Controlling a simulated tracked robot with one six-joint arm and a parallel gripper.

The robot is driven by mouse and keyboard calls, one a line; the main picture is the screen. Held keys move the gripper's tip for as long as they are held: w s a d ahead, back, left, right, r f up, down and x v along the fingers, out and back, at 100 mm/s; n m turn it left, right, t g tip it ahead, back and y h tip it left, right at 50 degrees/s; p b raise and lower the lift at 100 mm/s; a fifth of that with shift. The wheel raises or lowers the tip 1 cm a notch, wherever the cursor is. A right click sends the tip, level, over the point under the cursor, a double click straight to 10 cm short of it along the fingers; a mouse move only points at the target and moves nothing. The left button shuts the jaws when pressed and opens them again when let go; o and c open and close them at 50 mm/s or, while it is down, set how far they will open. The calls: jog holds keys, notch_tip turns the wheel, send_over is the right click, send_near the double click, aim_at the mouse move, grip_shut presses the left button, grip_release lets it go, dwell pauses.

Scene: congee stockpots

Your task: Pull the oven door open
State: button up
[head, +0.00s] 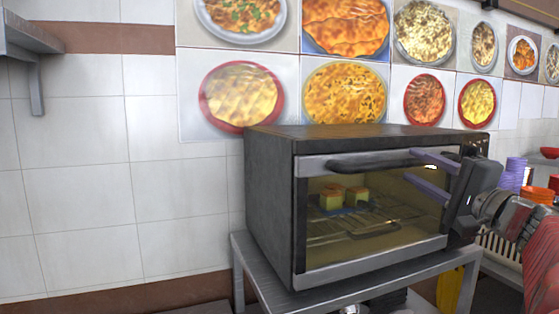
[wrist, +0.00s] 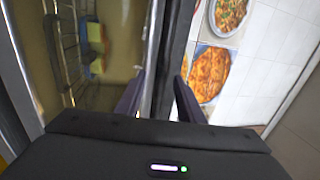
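The oven (head: 270,200) is a dark box with a glass front door (head: 385,245), which looks shut. A dark bar handle (head: 370,161) runs along the top of the door. My gripper (head: 422,172) is at the right part of the door front, its two purple fingers apart, one above the other, pointing at the door. In the wrist view the fingers (wrist: 160,88) are spread to either side of a dark bar (wrist: 174,45), which seems to be the handle. I cannot tell whether either finger touches it.
Yellow-green blocks (head: 343,198) sit on a blue piece inside the oven, above a wire rack. The oven stands on a metal table (head: 262,280). Purple cups (head: 513,175) and orange dishes (head: 538,194) are at the right. A wall shelf (head: 25,38) juts out at upper left.

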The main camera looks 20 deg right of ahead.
jog(key=shift+w+r, duration=0.15)
jog(key=shift+w, duration=0.55)
jog(key=shift+w+r, duration=0.15)
jog(key=shift+w, duration=0.55)
jog(key=shift+c, duration=0.4)
grip_shut()
